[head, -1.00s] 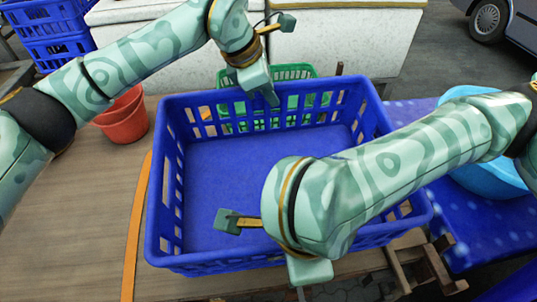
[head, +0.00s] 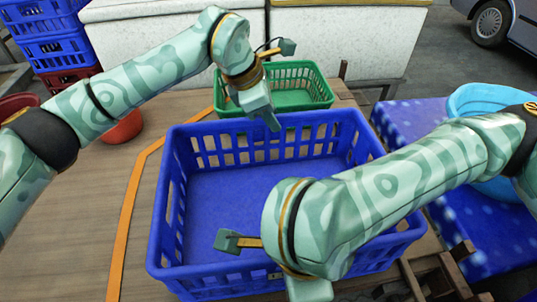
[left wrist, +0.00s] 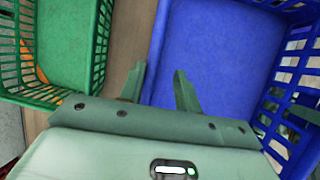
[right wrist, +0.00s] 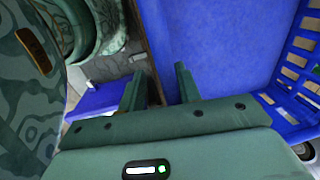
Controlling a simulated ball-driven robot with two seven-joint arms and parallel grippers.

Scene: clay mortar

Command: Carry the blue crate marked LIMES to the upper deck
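A blue crate (head: 235,195) fills the middle of the head view. It is open-topped and its floor looks bare. No LIMES mark is legible from here. My left gripper (head: 273,123) is at its far wall. In the left wrist view the fingers (left wrist: 160,80) stand on either side of the crate's wall. My right gripper is at the near wall, mostly hidden by my own forearm; in the right wrist view its fingers (right wrist: 161,78) stand on either side of that wall. Whether the crate's underside touches the table is hidden.
A green crate (head: 318,88) stands just beyond the blue one. The wooden table (head: 85,215) has an orange strip (head: 128,215) and a red bucket (head: 122,128) at left. A light-blue basin (head: 475,100) sits on spotted blue cloth at right. Stacked crates (head: 45,50) stand back left.

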